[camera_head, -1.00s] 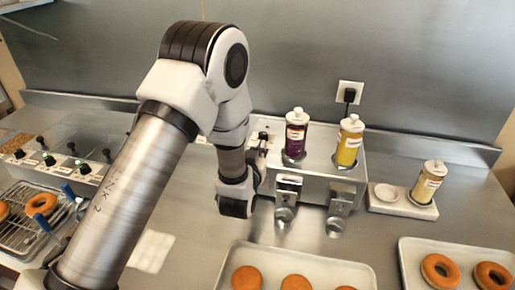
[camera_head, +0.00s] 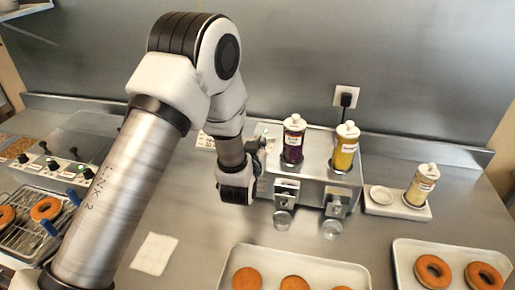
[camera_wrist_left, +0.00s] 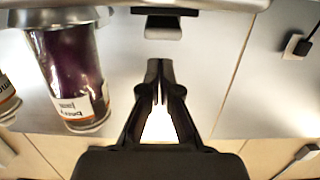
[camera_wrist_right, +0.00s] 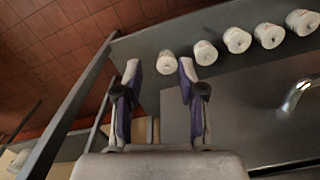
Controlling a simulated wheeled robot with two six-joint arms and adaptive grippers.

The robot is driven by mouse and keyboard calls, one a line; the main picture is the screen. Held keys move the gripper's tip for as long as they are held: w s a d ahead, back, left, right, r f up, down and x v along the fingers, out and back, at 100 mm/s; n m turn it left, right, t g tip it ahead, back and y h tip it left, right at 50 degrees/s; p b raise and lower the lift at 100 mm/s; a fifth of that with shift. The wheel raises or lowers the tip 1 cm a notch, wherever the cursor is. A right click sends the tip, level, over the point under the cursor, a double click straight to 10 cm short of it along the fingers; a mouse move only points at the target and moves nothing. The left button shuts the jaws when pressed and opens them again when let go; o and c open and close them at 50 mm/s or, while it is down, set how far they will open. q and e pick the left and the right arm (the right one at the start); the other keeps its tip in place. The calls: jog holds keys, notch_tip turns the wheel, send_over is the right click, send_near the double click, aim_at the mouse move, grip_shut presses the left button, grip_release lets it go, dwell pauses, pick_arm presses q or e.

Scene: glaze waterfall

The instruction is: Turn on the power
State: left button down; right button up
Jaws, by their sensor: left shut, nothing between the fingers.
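The steel glaze dispenser (camera_head: 318,165) stands at the back of the counter and holds a purple bottle (camera_head: 293,143) and a yellow bottle (camera_head: 344,150). A small greenish spot (camera_head: 266,130) shows at its left end, partly behind my left gripper; I cannot tell if it is a switch or lamp. My left gripper (camera_head: 258,145) is shut and empty beside the dispenser's left end; contact is unclear. In the left wrist view its fingertips (camera_wrist_left: 160,68) are together, with the purple bottle (camera_wrist_left: 70,75) to the left. My right gripper (camera_wrist_right: 159,70) is open and empty, away from the counter items.
A black plug sits in the wall outlet (camera_head: 346,98) behind the dispenser. A white stand (camera_head: 392,207) with another bottle is at right. Donut trays (camera_head: 300,262) (camera_head: 400,262) lie in front. A control panel with knobs (camera_head: 60,165) is at left.

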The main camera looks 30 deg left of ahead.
pick_arm(q)
jog(key=shift+s+d+r+b, duration=0.15)
jog(key=shift+s+r+b, duration=0.15)
jog(key=shift+s+b, duration=0.25)
jog(key=shift+s+d+r+b, duration=0.1)
jog(key=shift+s+r+b, duration=0.15)
jog(key=shift+s+b, duration=0.25)
jog(key=s+d+r+b, duration=0.1)
jog(key=s+r+b, duration=0.1)
jog(key=s, duration=0.5)
jog(key=shift+d+r, duration=0.4)
jog(key=shift+r, duration=0.45)
pick_arm(e)
jog(key=f, duration=0.2)
jog(key=shift+s+f, duration=0.2)
jog(key=shift+f, duration=0.1)
